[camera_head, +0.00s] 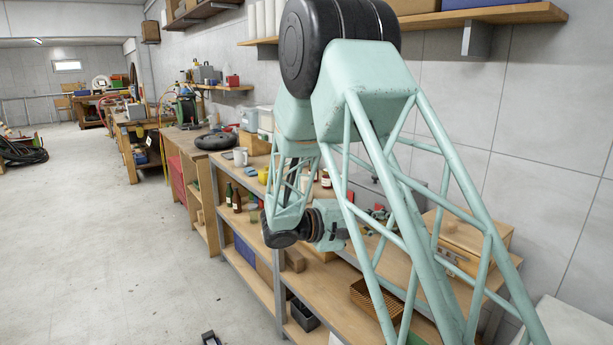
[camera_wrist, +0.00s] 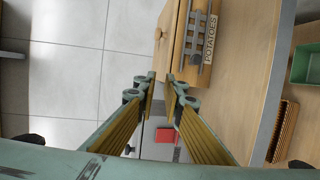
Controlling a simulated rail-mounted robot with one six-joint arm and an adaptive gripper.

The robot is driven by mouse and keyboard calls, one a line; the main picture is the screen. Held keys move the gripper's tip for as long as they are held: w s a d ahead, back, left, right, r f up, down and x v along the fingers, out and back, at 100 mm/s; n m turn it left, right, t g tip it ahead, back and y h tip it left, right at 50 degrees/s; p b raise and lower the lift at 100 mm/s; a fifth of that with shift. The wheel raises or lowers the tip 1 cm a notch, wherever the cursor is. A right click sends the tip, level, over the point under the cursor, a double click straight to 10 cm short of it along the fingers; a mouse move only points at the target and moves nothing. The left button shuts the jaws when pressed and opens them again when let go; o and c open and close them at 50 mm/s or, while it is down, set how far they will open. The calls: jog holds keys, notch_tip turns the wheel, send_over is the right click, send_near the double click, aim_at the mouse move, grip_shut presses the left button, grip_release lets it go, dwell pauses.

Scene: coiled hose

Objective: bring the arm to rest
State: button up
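My gripper (camera_wrist: 160,77) shows in the wrist view with its two yellow-padded fingers apart and a narrow empty gap between them. In the head view my pale green lattice arm is folded over the shelf bench (camera_head: 330,268), and its wrist hangs low in front of the bench top. The fingers are hidden behind the arm there or too small to make out. In the wrist view a wooden crate marked POTATOES (camera_wrist: 200,38) lies just beyond the fingertips; I cannot tell the distance. A small red object (camera_wrist: 165,135) shows between the fingers.
A green bin (camera_wrist: 306,65) and a brown ribbed tray (camera_wrist: 283,131) lie at the right of the wrist view. A dark coiled hose (camera_head: 20,150) lies on the far left floor. The floor in front is mostly clear.

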jog(key=s+d+r+m+g+y, duration=0.1)
jog(key=s+d+r+g+y, duration=0.15)
jog(key=s, duration=0.75)
jog(key=s+d+r+m+g+y, duration=0.1)
jog(key=s+d+r, duration=0.3)
jog(key=s, duration=0.5)
jog(key=s+d+r+m+g+y, duration=0.2)
jog(key=s+d+r, duration=0.15)
jog(key=s, duration=0.65)
jog(key=s+a+r+t+y, duration=0.1)
jog(key=s+a+y, duration=0.3)
jog(key=s, duration=0.8)
jog(key=s+a+r+t+y, duration=0.1)
jog(key=s+a+t+y, duration=0.1)
jog(key=s+a+y, duration=0.3)
jog(key=shift+s+a+r+m+t+p, duration=0.35)
jog(key=shift+s+a, duration=1.6)
jog(key=shift+s, duration=2.25)
jog(key=shift+y, duration=0.25)
jog(key=shift+o, duration=0.9)
